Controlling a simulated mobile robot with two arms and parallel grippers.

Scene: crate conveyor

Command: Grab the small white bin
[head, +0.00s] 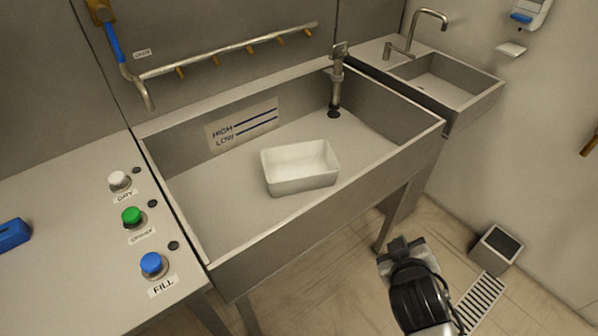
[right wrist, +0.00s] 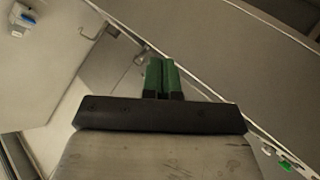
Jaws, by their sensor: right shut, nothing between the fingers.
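The small white bin (head: 300,170) sits upright on the floor of the large metal sink (head: 225,185), near its middle, and looks empty. My right gripper (head: 399,245) is outside the sink, in front of and below its front wall, to the right of the bin and apart from it. In the right wrist view its green fingers (right wrist: 162,78) are together with nothing between them. The bin does not show in the right wrist view. My left gripper is not in view.
The sink's front wall (head: 330,207) stands between my right gripper and the bin. A faucet (head: 337,80) rises at the sink's back right. A counter with white, green and blue buttons (head: 151,263) is at left. A smaller sink (head: 440,85) is at the back right.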

